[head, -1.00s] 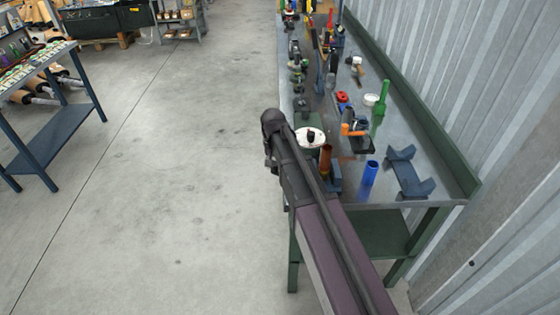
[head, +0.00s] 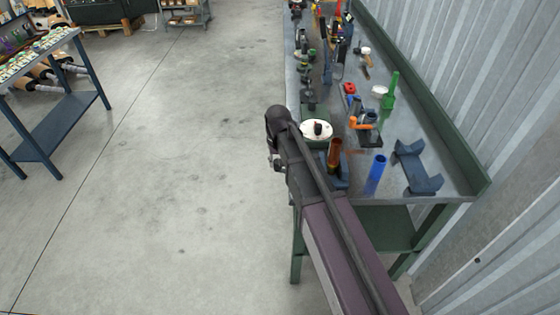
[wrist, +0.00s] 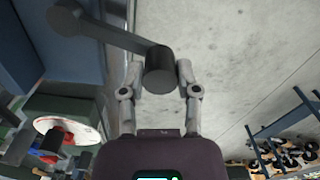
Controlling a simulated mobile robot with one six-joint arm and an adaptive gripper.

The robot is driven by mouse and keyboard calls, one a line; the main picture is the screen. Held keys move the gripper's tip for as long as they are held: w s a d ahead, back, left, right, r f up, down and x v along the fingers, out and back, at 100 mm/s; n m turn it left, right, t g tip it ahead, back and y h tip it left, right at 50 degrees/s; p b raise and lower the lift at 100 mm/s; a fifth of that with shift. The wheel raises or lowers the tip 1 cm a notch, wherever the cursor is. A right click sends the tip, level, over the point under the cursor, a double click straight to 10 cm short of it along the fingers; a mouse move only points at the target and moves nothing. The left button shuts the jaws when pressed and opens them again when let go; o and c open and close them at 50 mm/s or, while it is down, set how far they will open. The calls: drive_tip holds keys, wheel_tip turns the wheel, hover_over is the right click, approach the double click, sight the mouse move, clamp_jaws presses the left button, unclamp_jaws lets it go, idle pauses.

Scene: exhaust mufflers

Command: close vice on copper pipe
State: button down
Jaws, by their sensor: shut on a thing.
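The copper pipe (head: 334,152) stands upright at the near left side of the bench, partly hidden by my arm. It appears to stand in the blue vice (head: 343,175), which my arm mostly covers. In the wrist view, a dark crank handle (wrist: 112,37) runs from a round hub at the upper left to a black cylindrical knob (wrist: 160,72). My gripper (wrist: 161,80) is shut on this knob, one finger on each side. The gap between vice jaws and pipe cannot be seen.
A blue tube (head: 376,174) and a dark blue bracket (head: 417,167) stand right of the pipe on the metal bench (head: 395,199). A white disc (head: 317,129) lies just behind the pipe. Several tools fill the bench's far end.

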drive_tip(key=shift+s, duration=0.15)
drive_tip(key=shift+c, duration=2)
unclamp_jaws()
drive_tip(key=shift+o, duration=0.4)
drive_tip(key=shift+s+d+r, duration=0.2)
drive_tip(key=shift+s+d, duration=0.1)
drive_tip(key=shift+s, duration=0.1)
drive_tip(key=shift+m+g, duration=0.3)
drive_tip(key=shift+m, duration=0.6)
drive_tip(key=s+d, duration=0.2)
drive_tip(key=d, duration=0.1)
drive_tip(key=s+d+p, duration=0.1)
drive_tip(key=shift+s+d+r, duration=0.2)
drive_tip(key=shift+d+r, duration=0.1)
drive_tip(key=s+d, duration=0.4)
drive_tip(key=d, duration=0.5)
drive_tip(key=s+d+f+m+b, duration=0.1)
drive_tip(key=s+d, duration=0.4)
drive_tip(key=d, duration=0.3)
drive_tip(key=shift+s+d+m, duration=0.3)
drive_tip(key=shift+d, duration=0.1)
